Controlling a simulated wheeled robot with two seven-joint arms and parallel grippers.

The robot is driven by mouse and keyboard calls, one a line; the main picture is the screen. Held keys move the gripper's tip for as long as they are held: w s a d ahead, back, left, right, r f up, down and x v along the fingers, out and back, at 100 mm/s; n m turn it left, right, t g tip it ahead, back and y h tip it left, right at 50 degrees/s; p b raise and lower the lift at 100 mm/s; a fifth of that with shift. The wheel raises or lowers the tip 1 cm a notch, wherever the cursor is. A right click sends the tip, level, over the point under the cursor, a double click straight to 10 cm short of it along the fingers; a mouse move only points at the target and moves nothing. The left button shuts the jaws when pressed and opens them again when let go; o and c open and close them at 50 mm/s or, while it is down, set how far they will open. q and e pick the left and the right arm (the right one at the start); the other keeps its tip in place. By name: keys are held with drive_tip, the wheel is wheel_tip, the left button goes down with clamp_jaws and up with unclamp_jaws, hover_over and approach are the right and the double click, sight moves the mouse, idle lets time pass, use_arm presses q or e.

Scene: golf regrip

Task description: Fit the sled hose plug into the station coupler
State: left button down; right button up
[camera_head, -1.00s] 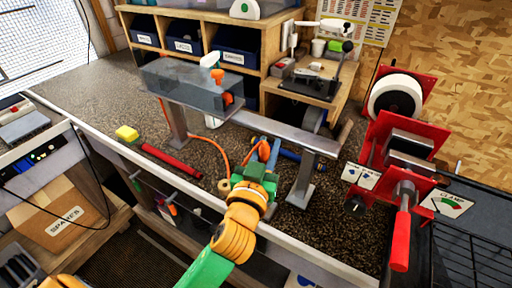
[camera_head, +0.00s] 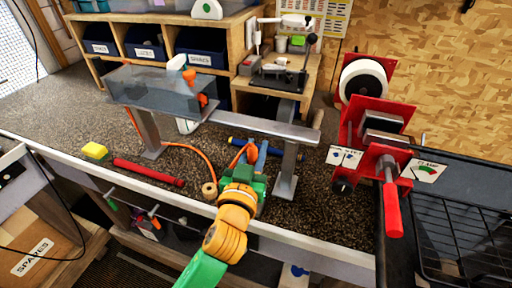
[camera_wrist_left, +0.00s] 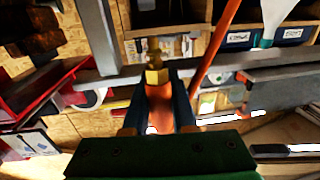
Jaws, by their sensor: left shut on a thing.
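My left gripper (camera_head: 250,160) is low over the speckled bench, left of a grey rail leg. In the left wrist view its two dark blue fingers (camera_wrist_left: 160,112) are shut on the sled hose plug, an orange body with a brass hex end (camera_wrist_left: 157,76). The brass end points away from the palm. In the head view the gripper mostly hides the plug. An orange hose (camera_head: 204,158) runs across the bench to it, and also shows in the wrist view (camera_wrist_left: 216,45). I cannot pick out the station coupler. My right gripper is not in view.
A grey rail (camera_head: 265,128) on legs carries a translucent grey box (camera_head: 150,90). A red clamp machine (camera_head: 372,165) stands right.

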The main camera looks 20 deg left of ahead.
use_arm(q)
wheel_tip(320, 180, down, 4)
drive_tip(key=b, duration=0.2)
drive_tip(key=shift+b, duration=0.3)
drive_tip(key=shift+r, duration=0.1)
idle(1.0)
idle(0.4)
drive_tip(key=shift+f, duration=0.5)
drive_tip(key=shift+f+b, duration=1.25)
drive_tip(key=c, duration=0.6)
unclamp_jaws()
drive_tip(key=shift+r, duration=0.1)
drive_tip(key=shift+c, duration=0.2)
